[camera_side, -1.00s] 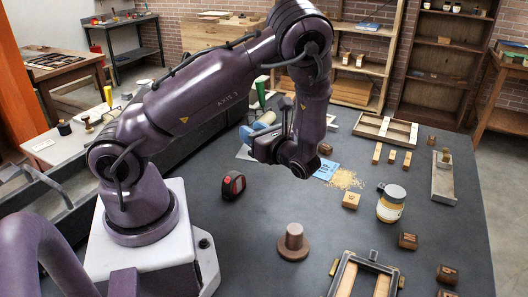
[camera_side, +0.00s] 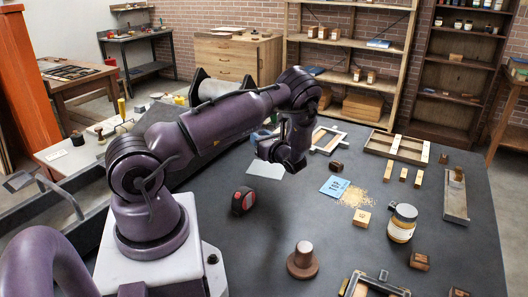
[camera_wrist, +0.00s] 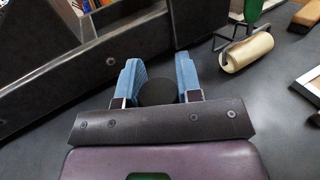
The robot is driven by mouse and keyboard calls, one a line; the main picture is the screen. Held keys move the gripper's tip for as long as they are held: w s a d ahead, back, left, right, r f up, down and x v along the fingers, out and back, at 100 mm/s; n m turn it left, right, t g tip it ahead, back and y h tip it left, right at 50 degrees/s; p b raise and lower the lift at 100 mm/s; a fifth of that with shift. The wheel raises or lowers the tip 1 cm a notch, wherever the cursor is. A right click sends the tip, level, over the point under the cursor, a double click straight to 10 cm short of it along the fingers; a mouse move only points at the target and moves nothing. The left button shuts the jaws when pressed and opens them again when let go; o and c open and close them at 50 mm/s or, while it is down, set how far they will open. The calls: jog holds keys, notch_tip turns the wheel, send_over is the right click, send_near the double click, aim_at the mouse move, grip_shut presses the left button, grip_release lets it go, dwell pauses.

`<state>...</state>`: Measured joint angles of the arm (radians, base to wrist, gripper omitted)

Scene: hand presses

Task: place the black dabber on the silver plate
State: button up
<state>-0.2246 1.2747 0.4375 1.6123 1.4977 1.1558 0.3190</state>
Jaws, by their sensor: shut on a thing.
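The black dabber (camera_wrist: 157,92) shows in the wrist view as a dark round shape between the two blue fingers of my gripper (camera_wrist: 157,78). My gripper is shut on it. In the side view my gripper (camera_side: 264,138) is behind and beside my wrist, and the dabber cannot be made out there. A flat light-grey sheet (camera_side: 265,171), which looks like the silver plate, lies on the dark table below my wrist and gripper. Part of it is hidden by my arm. I cannot make it out in the wrist view.
A cream roller (camera_wrist: 247,52) with a dark frame lies right of the gripper in the wrist view. A long dark trough (camera_wrist: 60,75) stands beyond.

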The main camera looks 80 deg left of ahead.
jog(key=a+f, duration=0.1)
jog(key=w+a+f, duration=0.1)
jog(key=f, duration=0.1)
jog(key=shift+w, duration=0.2)
jog(key=shift+d+f, duration=0.1)
jog(key=shift+f, duration=1.25)
jog(key=shift+f, duration=0.15)
jog(key=o, duration=0.9)
jog(key=shift+o, duration=0.2)
